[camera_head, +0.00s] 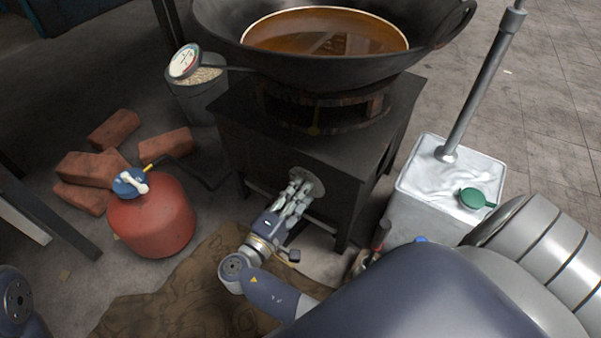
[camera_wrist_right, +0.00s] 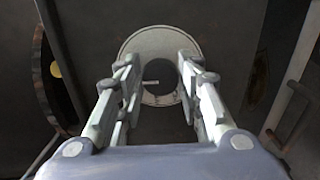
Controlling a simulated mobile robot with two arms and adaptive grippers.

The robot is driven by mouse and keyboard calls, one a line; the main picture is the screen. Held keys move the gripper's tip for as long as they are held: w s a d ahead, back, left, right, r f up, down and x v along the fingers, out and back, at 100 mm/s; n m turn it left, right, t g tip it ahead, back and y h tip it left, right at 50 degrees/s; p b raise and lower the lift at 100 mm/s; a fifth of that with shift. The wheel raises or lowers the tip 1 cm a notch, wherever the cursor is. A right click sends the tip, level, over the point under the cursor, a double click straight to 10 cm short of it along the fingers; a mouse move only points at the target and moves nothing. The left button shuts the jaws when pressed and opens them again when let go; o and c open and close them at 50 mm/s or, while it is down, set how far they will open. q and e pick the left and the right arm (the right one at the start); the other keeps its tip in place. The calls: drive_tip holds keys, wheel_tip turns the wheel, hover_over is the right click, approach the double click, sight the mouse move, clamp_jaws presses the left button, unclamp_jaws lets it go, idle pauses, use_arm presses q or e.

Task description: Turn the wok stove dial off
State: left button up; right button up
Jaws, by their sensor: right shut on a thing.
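The black square wok stove (camera_head: 255,140) stands in the middle of the head view. Its dial (camera_head: 314,185) is on the front face, partly hidden behind my right gripper (camera_head: 299,187). In the right wrist view the dial (camera_wrist_right: 160,39) shows as a pale round plate with a dark round knob in its centre. The fingers of my right gripper (camera_wrist_right: 157,72) lie on either side of that knob and are shut on it. My left gripper is not in view.
A wok (camera_head: 225,48) of brown liquid sits on the stove. A red gas cylinder (camera_head: 150,225) and several bricks (camera_head: 115,128) are to the left. A metal box (camera_head: 405,220) with a pole stands at the right. A brown mat (camera_head: 170,310) lies in front.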

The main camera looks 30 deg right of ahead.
drive_tip(key=shift+w+d+r+m, duration=0.15)
drive_tip(key=shift+w+r+m, duration=0.05)
drive_tip(key=shift+r+m, duration=0.1)
drive_tip(key=o, duration=1.1)
drive_tip(key=shift+c, duration=0.2)
drive_tip(key=shift+f, duration=0.15)
drive_tip(key=shift+s, duration=0.1)
